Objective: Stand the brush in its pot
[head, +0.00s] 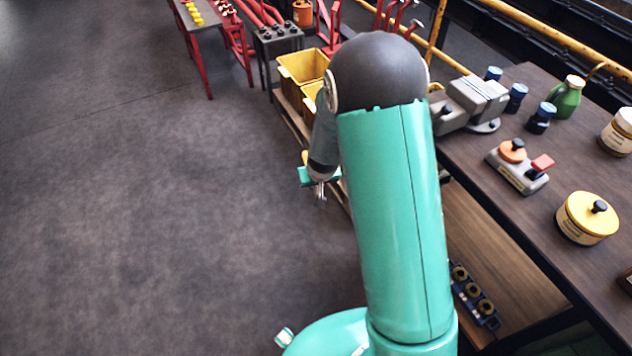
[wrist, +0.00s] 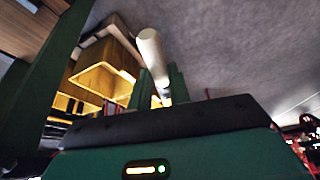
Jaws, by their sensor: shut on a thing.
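My gripper (head: 319,187) hangs beside the low shelf, past the edge of the bench, partly hidden by my teal arm. In the wrist view, my gripper (wrist: 162,88) is shut on a pale, rounded handle, which I take to be the brush (wrist: 150,48). The handle sticks out beyond the fingers and leans; its other end is hidden. A small orange-brown pot (head: 303,13) stands far back at the top of the head view. I cannot tell for sure that it is the brush's pot.
Yellow bins (head: 302,66) stand on a low shelf behind my gripper; one also shows in the wrist view (wrist: 105,70). The bench (head: 485,160) on the right carries a vice (head: 470,100), a green bottle (head: 566,97) and a yellow-lidded tin (head: 587,218). Floor on the left is clear.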

